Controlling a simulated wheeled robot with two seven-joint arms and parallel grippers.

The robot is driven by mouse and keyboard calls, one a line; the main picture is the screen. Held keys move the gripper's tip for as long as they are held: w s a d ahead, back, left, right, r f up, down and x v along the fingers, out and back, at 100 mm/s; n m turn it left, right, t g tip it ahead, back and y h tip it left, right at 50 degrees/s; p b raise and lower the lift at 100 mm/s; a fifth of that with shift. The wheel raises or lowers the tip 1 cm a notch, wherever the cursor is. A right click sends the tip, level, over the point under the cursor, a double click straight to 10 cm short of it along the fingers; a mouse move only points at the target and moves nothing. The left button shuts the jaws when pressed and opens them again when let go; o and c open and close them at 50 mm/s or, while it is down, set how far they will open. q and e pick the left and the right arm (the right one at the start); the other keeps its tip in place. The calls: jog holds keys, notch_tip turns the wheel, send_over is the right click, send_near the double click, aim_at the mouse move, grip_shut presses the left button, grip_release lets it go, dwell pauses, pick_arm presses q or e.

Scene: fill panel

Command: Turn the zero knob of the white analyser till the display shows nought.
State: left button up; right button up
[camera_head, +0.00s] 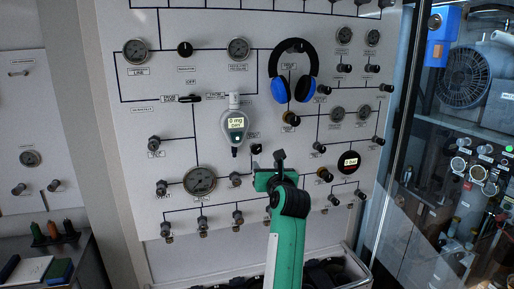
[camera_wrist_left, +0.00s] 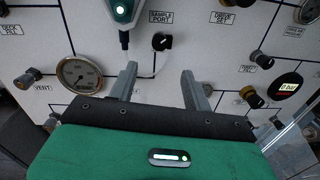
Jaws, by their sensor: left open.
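The white analyser (camera_head: 236,112) hangs upright on the panel. Its small lit display (camera_head: 236,124) seems to read "0 mg" with a smaller second line. A pale round button or light sits below the display, with a black tip underneath. The analyser's lower end (camera_wrist_left: 122,12) shows at the top of the left wrist view. I cannot make out which part is the zero knob. My left gripper (camera_head: 277,162) is open and empty, below and right of the analyser and apart from it. Its two fingers (camera_wrist_left: 159,74) point at the panel. My right gripper is not in view.
A black sample-port knob (camera_wrist_left: 162,42) sits just above the gap between my fingers. A large gauge (camera_head: 200,181) is left of my gripper. Blue headphones (camera_head: 293,75) hang upper right of the analyser. A round black 0 bar gauge (camera_head: 348,162) is right. Several valves crowd the panel.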

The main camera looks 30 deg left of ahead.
aim_at(257, 151)
pick_arm(q)
jog(key=p+x, duration=0.4)
jog(key=x, duration=0.8)
jog(key=shift+p, duration=0.3)
jog(key=shift+w+a+f, duration=0.1)
jog(key=shift+w+a, duration=0.2)
jog(key=shift+a, duration=0.1)
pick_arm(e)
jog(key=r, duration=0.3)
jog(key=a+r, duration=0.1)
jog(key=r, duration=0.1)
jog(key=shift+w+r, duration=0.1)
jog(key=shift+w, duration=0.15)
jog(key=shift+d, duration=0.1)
pick_arm(q)
jog(key=shift+c, duration=0.2)
jog(key=c, duration=0.9)
jog(key=shift+f+n+b, duration=0.1)
jog(key=shift+n+b, duration=0.2)
jog(key=shift+b, duration=0.15)
jog(key=shift+c, duration=0.2)
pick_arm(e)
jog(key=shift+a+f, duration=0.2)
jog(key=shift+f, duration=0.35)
